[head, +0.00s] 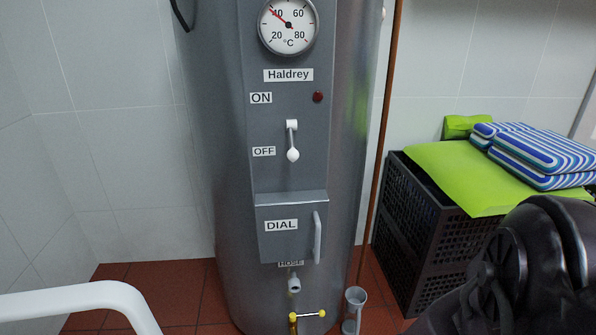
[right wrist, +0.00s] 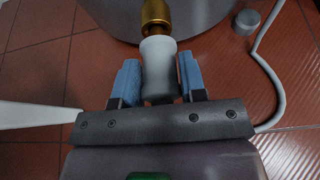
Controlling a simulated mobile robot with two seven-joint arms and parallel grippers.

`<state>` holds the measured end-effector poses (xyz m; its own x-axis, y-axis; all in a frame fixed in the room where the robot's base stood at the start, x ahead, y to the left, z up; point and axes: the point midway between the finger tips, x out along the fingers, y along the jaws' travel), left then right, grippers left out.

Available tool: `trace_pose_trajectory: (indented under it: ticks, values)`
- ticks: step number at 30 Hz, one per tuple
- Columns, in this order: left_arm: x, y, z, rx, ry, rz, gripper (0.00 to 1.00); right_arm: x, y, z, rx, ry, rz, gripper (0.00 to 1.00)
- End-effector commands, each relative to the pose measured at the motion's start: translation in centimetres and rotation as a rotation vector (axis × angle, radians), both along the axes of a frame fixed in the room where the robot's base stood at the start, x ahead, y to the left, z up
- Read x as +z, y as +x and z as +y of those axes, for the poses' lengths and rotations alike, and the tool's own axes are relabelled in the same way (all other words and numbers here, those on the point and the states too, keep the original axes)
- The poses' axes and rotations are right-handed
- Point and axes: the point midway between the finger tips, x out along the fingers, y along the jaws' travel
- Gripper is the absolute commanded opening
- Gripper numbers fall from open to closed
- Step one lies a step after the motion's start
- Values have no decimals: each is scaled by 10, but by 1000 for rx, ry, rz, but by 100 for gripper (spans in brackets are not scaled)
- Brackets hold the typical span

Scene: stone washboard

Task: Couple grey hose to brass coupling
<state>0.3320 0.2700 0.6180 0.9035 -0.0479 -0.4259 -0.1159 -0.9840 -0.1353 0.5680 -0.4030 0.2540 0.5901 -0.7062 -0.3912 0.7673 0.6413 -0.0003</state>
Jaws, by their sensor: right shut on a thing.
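In the right wrist view the brass coupling (right wrist: 156,14) juts from the foot of the boiler at the top of the picture. The pale grey hose end (right wrist: 158,62) is between the blue fingers of my right gripper (right wrist: 161,82), which is shut on it. The hose end is in line with the coupling and appears to meet it; I cannot tell whether they are joined. A pale hose length (right wrist: 269,82) curves over the floor at right. In the head view, a yellow fitting (head: 307,315) sits low on the boiler. My left gripper is in neither view.
A black crate (head: 408,220) with a green mat and striped cloths is further right.

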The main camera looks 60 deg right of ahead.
Motion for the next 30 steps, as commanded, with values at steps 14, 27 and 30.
trace_pose_trajectory:
  ticks: [14, 27, 30]
  values:
    - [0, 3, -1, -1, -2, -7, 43, 0, 7, -7, 0, 0, -1, 5]
    - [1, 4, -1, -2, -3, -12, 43, 0, 13, -14, 0, 0, -1, 5]
    - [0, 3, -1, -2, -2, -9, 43, 0, 12, -14, 0, 0, -1, 52]
